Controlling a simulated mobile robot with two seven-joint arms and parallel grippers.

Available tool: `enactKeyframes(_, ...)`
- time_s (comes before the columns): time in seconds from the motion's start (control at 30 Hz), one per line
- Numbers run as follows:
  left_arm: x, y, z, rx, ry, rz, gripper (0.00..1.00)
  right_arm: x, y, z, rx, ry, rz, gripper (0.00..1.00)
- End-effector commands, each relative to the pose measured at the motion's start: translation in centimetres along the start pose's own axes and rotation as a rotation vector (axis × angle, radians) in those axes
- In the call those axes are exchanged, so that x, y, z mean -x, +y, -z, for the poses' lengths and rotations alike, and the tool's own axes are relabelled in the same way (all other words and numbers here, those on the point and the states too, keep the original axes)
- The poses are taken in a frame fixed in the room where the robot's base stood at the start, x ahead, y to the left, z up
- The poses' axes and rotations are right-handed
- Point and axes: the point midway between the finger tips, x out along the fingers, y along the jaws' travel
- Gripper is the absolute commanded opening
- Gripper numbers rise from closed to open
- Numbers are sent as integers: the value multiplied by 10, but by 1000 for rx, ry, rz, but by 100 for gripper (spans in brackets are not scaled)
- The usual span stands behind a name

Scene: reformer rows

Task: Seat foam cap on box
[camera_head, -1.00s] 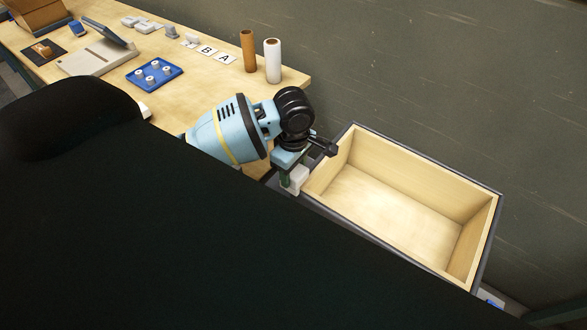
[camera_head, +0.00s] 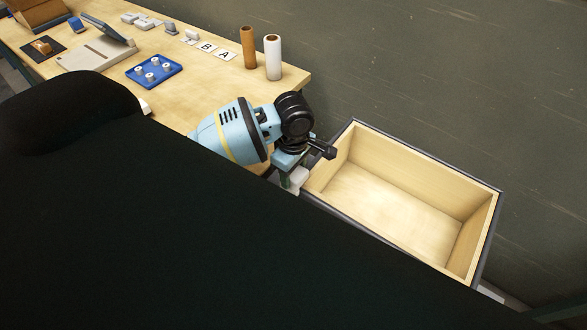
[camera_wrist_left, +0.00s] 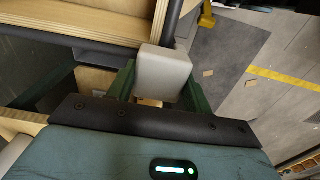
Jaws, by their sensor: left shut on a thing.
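The pale grey foam cap (camera_wrist_left: 163,72) is a rounded block between the green fingers of my left gripper (camera_wrist_left: 158,88) in the left wrist view. In the head view, the cap (camera_head: 298,179) shows small beside the near-left corner of the box. My left gripper (camera_head: 293,181) is shut on it, its fingers partly hidden by my dark arm. The box (camera_head: 425,158) is open, with pale wooden walls and a dark outer edge. In the left wrist view, the cap overlaps the box's corner edge; I cannot tell whether they touch. My right gripper is out of view.
A wooden table (camera_head: 215,85) at the upper left carries a blue tray (camera_head: 153,71), letter cards, and brown (camera_head: 249,48) and white (camera_head: 273,58) rolls. A dark wall (camera_head: 430,70) stands behind the box. My dark arm hides the lower left.

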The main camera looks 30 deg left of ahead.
Motion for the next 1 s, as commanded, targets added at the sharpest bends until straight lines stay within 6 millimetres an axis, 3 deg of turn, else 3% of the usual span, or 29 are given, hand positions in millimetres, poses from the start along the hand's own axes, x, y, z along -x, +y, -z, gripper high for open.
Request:
enactKeyframes(0.9, -20, 0, 0, 0, -1, 1, 29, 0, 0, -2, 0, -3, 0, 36)
enactKeyframes(0.93, -20, 0, 0, 0, -1, 0, 53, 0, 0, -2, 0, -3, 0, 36)
enactKeyframes(1.0, -19, 0, 0, 0, -1, 0, 62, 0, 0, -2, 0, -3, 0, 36)
